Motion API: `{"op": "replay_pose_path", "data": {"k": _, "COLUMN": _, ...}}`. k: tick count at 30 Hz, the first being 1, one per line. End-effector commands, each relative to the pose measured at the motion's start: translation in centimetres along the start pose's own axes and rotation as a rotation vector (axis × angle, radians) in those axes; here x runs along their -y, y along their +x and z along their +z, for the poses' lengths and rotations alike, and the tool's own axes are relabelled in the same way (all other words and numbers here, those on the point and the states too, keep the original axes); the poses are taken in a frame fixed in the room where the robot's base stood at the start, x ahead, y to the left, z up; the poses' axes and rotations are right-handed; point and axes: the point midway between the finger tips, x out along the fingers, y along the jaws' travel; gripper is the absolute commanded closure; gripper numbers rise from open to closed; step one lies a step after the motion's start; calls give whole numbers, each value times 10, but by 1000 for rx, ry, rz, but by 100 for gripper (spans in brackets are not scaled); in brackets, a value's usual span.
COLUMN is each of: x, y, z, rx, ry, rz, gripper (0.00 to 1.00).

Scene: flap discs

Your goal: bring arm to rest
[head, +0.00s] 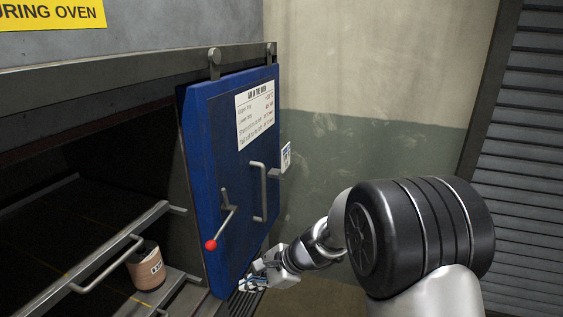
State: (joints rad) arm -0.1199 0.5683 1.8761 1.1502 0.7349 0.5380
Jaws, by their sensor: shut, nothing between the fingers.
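My gripper (258,278) is in the head view near the lower right part of the blue oven door (228,180). It is shut and I see nothing held in it. My arm comes in from the lower right. I cannot tell if the fingers touch the door. The door hangs from a top rail and carries a grey handle (261,193) and a lever with a red knob (211,244).
The oven's opening is at left, dark inside. A tray with a front handle (105,265) and a labelled pinkish cylinder (147,266) stand at its lower part. A wall (360,130) is behind and a slatted shutter (525,130) is at right.

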Motion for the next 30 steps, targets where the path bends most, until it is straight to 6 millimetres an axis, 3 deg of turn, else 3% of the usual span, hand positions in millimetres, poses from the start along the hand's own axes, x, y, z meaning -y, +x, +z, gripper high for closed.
{"op": "replay_pose_path", "data": {"k": 1, "x": -3, "y": -26, "z": 12, "rx": -14, "ry": -86, "rz": 0, "gripper": 100}}
{"op": "replay_pose_path", "data": {"k": 6, "x": -39, "y": -103, "z": 39, "rx": -90, "ry": -405, "rz": 46, "gripper": 100}}
{"op": "replay_pose_path", "data": {"k": 15, "x": -130, "y": -214, "z": 51, "rx": -292, "ry": -925, "rz": 180, "gripper": 100}}
{"op": "replay_pose_path", "data": {"k": 24, "x": -221, "y": -287, "z": 27, "rx": -533, "ry": -1305, "rz": 380, "gripper": 100}}
{"op": "replay_pose_path", "data": {"k": 30, "x": -245, "y": -305, "z": 15, "rx": -612, "ry": -1398, "rz": 459, "gripper": 100}}
